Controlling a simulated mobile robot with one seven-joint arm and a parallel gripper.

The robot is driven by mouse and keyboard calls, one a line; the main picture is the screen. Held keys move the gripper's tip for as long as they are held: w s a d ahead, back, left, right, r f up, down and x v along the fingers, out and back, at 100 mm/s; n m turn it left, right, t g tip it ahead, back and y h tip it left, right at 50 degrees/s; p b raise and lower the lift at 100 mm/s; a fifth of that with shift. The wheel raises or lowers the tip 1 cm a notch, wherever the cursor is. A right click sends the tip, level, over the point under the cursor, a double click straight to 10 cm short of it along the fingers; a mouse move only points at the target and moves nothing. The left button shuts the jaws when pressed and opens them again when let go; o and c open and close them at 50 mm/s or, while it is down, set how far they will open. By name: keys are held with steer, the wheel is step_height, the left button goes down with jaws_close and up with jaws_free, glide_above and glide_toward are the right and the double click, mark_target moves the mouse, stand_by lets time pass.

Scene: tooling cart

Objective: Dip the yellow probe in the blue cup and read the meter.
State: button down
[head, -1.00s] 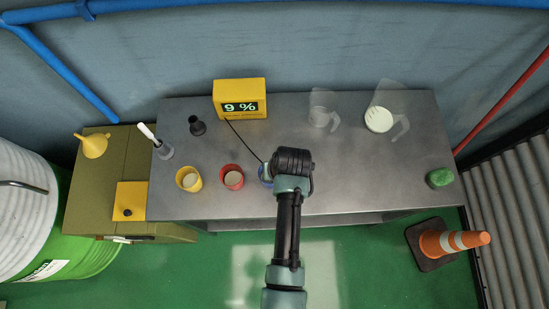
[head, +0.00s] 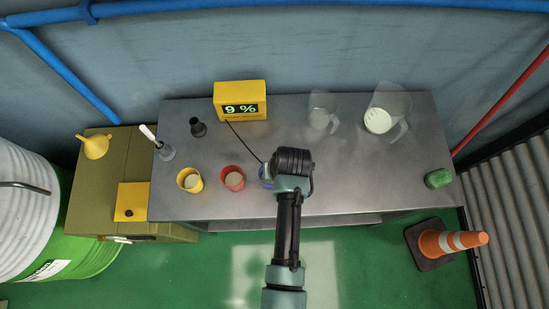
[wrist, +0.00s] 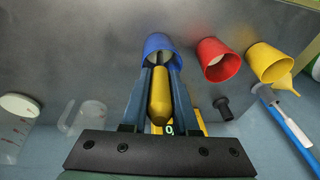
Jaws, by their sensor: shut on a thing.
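The blue cup (head: 263,181) is mostly hidden behind my arm in the head view; the wrist view shows its body and open mouth (wrist: 159,42). The yellow probe (wrist: 159,100) lies between the two fingers of my gripper (wrist: 160,75), which is shut on it. The probe's thin end points into the cup's mouth; how deep it sits cannot be told. The yellow meter (head: 240,88) stands at the back of the cart top, its display reading 9 %. A thin black cable runs from the meter toward my gripper.
A red cup (head: 232,178) and a yellow cup (head: 189,180) stand left of the blue cup. Clear jugs (head: 384,108) and a green sponge (head: 438,178) are right.

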steer(key=shift+w+a+r+p+v, duration=0.1)
steer(key=shift+w+a+p+v, duration=0.15)
steer(key=shift+p+v, duration=1.25)
steer(key=shift+w+a+r+p+v, duration=0.1)
steer(key=shift+w+p+v, duration=0.3)
steer(key=shift+p+v, duration=1.1)
steer(key=shift+w+a+r+p+v, duration=0.1)
steer(key=shift+w+a+p+v, duration=0.15)
steer(key=shift+p+v, duration=1.2)
steer(key=shift+r, duration=0.15)
steer(key=shift+w+p+v, duration=0.2)
steer(key=shift+p+v, duration=0.85)
steer(key=shift+v, duration=0.9)
steer(key=shift+w+a, duration=0.15)
steer(key=shift+w, duration=0.1)
